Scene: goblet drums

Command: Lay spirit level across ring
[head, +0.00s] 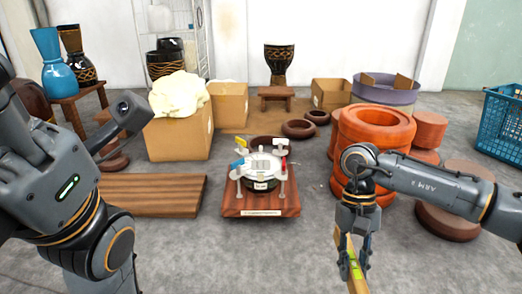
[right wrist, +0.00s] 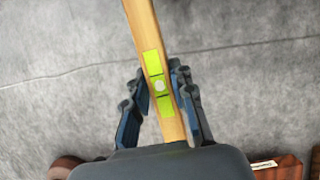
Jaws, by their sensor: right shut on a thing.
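The spirit level (head: 356,268) is a slim wooden bar with yellow-green vial windows. My right gripper (head: 355,228) is shut on it and holds it in front of the orange drum shells. In the right wrist view, the level (right wrist: 150,45) runs lengthwise between the fingers (right wrist: 160,100). A small drum fixture with a pale round top and ring (head: 262,164) stands on a wooden base (head: 262,205) at the centre, left of my right gripper. Small posts stand around it. Exact ring details are too small to tell. My left arm comes in from the left; its gripper is out of view.
A wooden slatted platform (head: 150,194) lies left of the fixture. Cardboard boxes (head: 182,135), one bearing cream cloth (head: 178,94), stand behind it. Stacked orange shells (head: 370,130) and round discs (head: 447,220) are at right. Bare floor lies in front of the base.

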